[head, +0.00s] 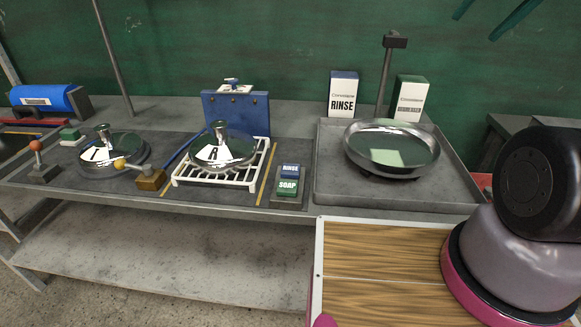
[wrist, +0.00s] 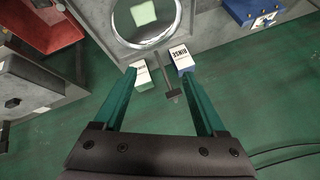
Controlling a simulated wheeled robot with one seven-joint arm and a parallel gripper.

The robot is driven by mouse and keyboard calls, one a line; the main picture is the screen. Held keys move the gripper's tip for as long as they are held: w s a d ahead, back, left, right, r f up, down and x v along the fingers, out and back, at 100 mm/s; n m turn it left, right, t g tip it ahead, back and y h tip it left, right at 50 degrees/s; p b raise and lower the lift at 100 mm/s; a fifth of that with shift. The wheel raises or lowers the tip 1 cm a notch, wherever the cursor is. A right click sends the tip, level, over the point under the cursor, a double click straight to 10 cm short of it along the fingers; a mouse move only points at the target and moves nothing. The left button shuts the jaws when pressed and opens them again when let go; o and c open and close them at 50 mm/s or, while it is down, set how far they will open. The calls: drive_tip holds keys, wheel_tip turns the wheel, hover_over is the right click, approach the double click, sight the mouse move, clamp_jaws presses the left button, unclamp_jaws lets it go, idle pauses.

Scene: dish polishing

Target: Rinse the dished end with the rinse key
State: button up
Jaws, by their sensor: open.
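A shiny round metal dish (head: 420,158), which looks like the dished end, sits in the grey tray (head: 335,190) at the right of the bench. A pale green square patch (head: 386,157) lies or shows on its face. The dish also appears at the top of the wrist view (wrist: 169,24). The blue rinse key (head: 290,171), lettered RINSE, sits behind the green soap key (head: 287,187) on a small block left of the tray. My gripper (wrist: 158,74) is open and empty, its teal fingers apart. In the head view its fingers (head: 476,28) show at top right, high and away from the key.
A post with a spout head (head: 395,41) stands behind the dish, between the RINSE box (head: 343,94) and another carton (head: 410,99). A domed lid (head: 222,151) rests on a white rack (head: 210,182). Another (head: 113,150) sits farther left, near a red-knobbed lever (head: 37,160).

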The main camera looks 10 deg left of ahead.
clamp_jaws()
idle(1.4)
